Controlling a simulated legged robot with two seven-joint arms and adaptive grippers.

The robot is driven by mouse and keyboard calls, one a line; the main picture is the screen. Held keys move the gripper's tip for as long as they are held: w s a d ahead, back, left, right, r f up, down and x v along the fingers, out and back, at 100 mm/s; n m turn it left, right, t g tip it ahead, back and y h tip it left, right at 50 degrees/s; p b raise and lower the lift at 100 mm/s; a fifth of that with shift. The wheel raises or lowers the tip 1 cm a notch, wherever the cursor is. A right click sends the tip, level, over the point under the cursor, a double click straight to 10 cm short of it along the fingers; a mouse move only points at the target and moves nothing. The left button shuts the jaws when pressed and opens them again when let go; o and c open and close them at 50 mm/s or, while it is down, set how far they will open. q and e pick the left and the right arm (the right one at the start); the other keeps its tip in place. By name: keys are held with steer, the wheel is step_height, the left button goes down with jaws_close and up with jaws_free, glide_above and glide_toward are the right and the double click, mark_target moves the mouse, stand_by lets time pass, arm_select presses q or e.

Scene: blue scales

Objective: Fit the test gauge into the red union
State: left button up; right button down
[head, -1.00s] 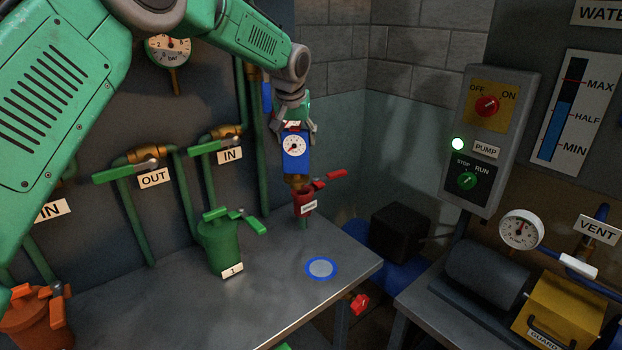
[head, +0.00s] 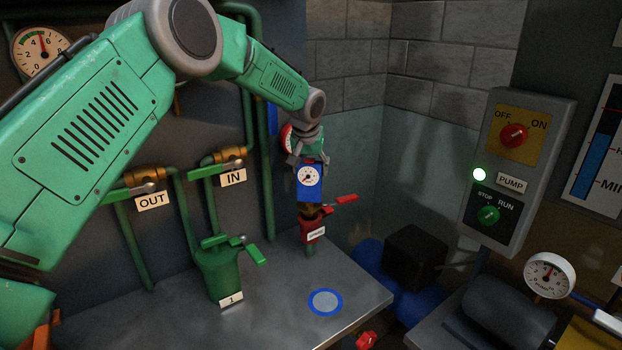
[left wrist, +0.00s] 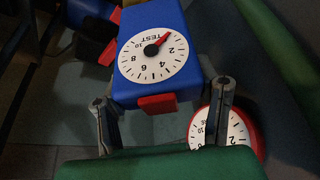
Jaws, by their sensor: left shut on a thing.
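The test gauge is a blue box with a white dial (head: 309,178) and a brass fitting (head: 310,210) below it. My left gripper (head: 308,160) is shut on its upper part. The red union (head: 313,231), with a red lever to its right, stands at the back of the bench. The gauge is upright just over the union, and its brass end meets the union's top; I cannot tell how far in it sits. In the left wrist view the dial (left wrist: 152,52) faces the camera between my left fingers (left wrist: 163,112). My right gripper is not in view.
A green pot labelled 1 (head: 220,272) and a blue-rimmed disc (head: 325,302) are on the metal bench (head: 270,310). A red-rimmed gauge (left wrist: 240,132) is close behind my left gripper. Green pipes line the wall. The pump panel (head: 515,172) is at right.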

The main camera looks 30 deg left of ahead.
arm_select(q)
step_height(320, 180, down, 3)
steer(key=shift+r, duration=0.2)
steer(key=o, duration=1.7)
steer(key=shift+c, duration=0.2)
steer(key=shift+r, duration=0.1)
steer(key=v, duration=1.2)
steer(key=shift+b, duration=0.3)
steer(key=shift+s, duration=0.1)
